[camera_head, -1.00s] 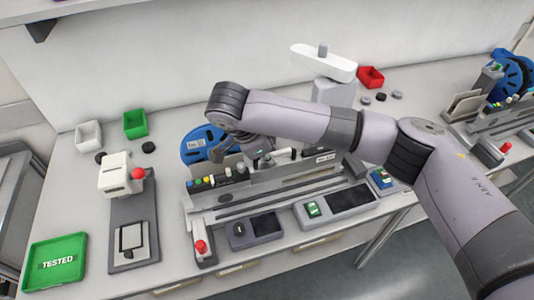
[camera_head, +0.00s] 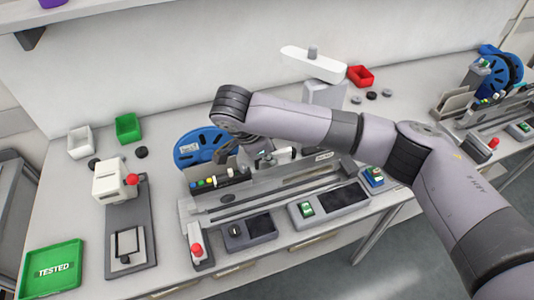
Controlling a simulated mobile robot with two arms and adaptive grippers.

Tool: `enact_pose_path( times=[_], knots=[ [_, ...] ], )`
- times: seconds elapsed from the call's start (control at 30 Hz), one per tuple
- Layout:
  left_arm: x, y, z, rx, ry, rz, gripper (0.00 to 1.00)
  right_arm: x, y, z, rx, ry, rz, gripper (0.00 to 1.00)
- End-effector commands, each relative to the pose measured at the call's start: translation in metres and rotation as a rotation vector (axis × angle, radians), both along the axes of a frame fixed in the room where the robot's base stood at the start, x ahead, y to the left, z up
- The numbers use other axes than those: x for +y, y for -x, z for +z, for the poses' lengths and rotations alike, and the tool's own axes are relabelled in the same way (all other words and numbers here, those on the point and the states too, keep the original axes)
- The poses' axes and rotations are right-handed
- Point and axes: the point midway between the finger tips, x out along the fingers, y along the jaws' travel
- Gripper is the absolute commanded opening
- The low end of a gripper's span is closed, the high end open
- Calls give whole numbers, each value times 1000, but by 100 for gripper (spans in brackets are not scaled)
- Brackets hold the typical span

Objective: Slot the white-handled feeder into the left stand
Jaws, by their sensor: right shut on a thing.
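My right gripper (camera_head: 258,147) reaches down over the back part of the left stand (camera_head: 270,196), on the bench in the middle. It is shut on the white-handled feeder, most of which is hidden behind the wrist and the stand. A white handle-like part (camera_head: 284,152) shows just right of the gripper. A blue reel (camera_head: 197,149) shows left of the gripper, behind the stand. I cannot tell whether the feeder is seated in a slot or held just above it. My left gripper is not in view.
A white press-like device (camera_head: 114,181) and a green TESTED tray (camera_head: 52,270) stand at the left. Small white (camera_head: 80,142), green (camera_head: 128,128) and red (camera_head: 360,75) bins sit further back. Another stand with a blue reel (camera_head: 503,72) is at the right. My right arm spans the bench.

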Motion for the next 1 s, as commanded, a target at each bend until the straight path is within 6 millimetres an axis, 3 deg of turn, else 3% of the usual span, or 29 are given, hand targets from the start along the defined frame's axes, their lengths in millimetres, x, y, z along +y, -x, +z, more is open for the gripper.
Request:
enact_pose_path(
  times=[0.3,0.33,0.67,1.0],
  knots=[
    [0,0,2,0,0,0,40,-2,-1,2,-3,-2,0,0],
    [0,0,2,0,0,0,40,-2,-2,2,-3,-2,0,11],
    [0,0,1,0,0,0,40,-2,-1,1,-1,0,0,33],
    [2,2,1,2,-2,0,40,-1,1,0,4,0,1,33]
  ],
)
